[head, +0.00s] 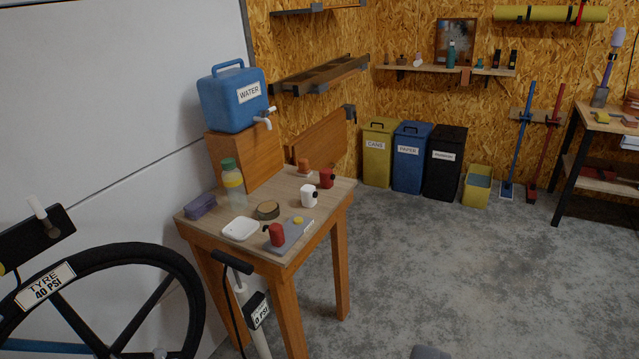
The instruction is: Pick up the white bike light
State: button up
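The white bike light (308,195) is a small white block with a dark round part on its right side. It stands on the wooden plank bench (328,213), right of the middle of its top. A red light of similar shape (326,178) stands just behind it, and another red one (276,235) stands at the bench's front on a grey flat thing. Only a small grey part of my gripper (430,352) shows at the bottom edge, well away from the bench. Its fingers are not clear enough to tell open from shut.
A white dish (240,229), a round brown tin (267,210), a bottle (232,182) and a purple box (200,205) share the bench. A blue water container (233,98) stands behind on a wooden block. A pump (252,310) and bike wheel stand in front. Floor at right is clear.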

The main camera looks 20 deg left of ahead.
aim_at(306, 190)
jog(key=i, duration=2.75)
jog(key=u, duration=1.5)
